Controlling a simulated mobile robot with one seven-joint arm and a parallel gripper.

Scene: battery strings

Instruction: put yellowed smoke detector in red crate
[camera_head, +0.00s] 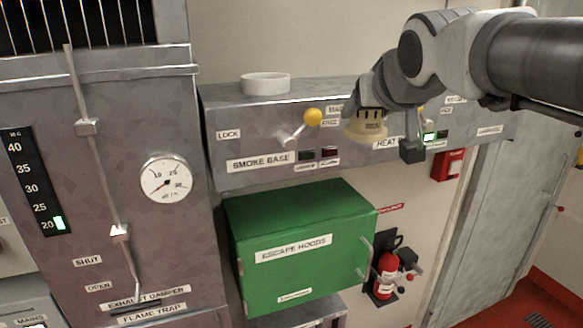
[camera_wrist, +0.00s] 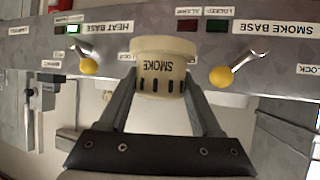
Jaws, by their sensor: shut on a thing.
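The yellowed smoke detector (camera_head: 366,127) is a cream-yellow, round, slotted unit, held in front of the grey panel between the smoke base and heat base labels. In the wrist view the detector (camera_wrist: 160,66) shows the word SMOKE upside down, with dark slots near the fingers. My gripper (camera_wrist: 160,88) is shut on it, one finger on each side. In the head view my gripper (camera_head: 372,116) is partly hidden by my wrist. Whether the detector touches the panel I cannot tell. No red crate shows in either view.
The grey panel has yellow-knobbed levers (camera_head: 313,117) and a white ring (camera_head: 265,83) on top. Below stands a green escape hoods cabinet (camera_head: 300,250). A red extinguisher (camera_head: 387,272) and a small red wall box (camera_head: 448,165) are to its right. A gauge cabinet (camera_head: 100,190) fills the left.

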